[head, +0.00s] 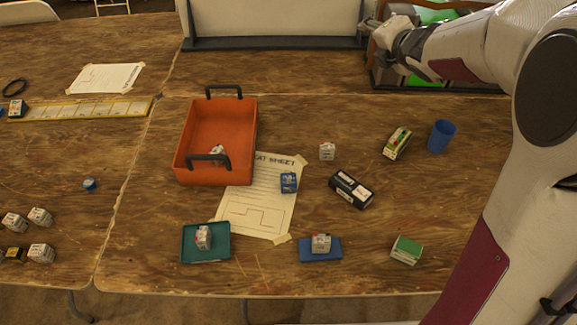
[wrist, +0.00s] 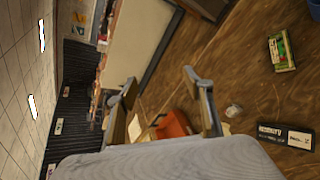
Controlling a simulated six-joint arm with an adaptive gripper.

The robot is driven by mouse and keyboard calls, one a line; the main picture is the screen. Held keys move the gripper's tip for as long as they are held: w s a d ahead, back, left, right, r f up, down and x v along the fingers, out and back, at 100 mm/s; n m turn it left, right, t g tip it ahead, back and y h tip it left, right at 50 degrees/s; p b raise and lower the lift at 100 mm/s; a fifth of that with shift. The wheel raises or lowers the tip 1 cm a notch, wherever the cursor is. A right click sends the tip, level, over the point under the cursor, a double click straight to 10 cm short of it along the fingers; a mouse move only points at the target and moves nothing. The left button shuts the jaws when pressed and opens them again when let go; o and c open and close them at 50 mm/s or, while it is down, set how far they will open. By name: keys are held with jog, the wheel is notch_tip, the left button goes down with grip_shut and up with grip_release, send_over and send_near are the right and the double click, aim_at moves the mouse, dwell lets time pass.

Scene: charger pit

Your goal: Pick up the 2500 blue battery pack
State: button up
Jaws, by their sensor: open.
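A small blue box, which looks like the blue battery pack (head: 289,183), rests on the white sheet (head: 252,215) to the right of the orange crate in the head view. Its printed number is too small to read. I cannot make it out in the wrist view. My gripper (head: 371,27) is raised at the back of the table, in front of the shelf, far from the blue box. In the wrist view my gripper (wrist: 160,78) has its fingers spread with nothing between them.
An orange crate (head: 184,170) with black handles stands left of the pack. A small white box (head: 327,151), a black box (head: 351,189), a green-and-cream box (head: 397,143) and a blue cup (head: 441,136) stand to its right.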

jog(key=w+a+f+n+g+y, duration=0.1)
jog(key=w+a+f+n+y, duration=0.35)
jog(key=f+n, duration=0.3)
jog(key=n+g+y, duration=0.8)
jog(key=n+g, duration=0.4)
jog(key=n, duration=0.8)
send_near(293, 177)
jog(key=a, duration=0.2)
jog(key=w+a, duration=0.1)
jog(key=shift+w+a+f+h, duration=0.15)
jog(key=shift+a+f+h, duration=0.05)
jog(key=shift+f+h, duration=0.05)
jog(key=shift+s+f+n+g, duration=0.3)
jog(key=shift+s+n+g, duration=0.1)
jog(key=shift+s+n, duration=0.05)
jog(key=shift+x, duration=1.25)
jog(key=shift+a, duration=0.2)
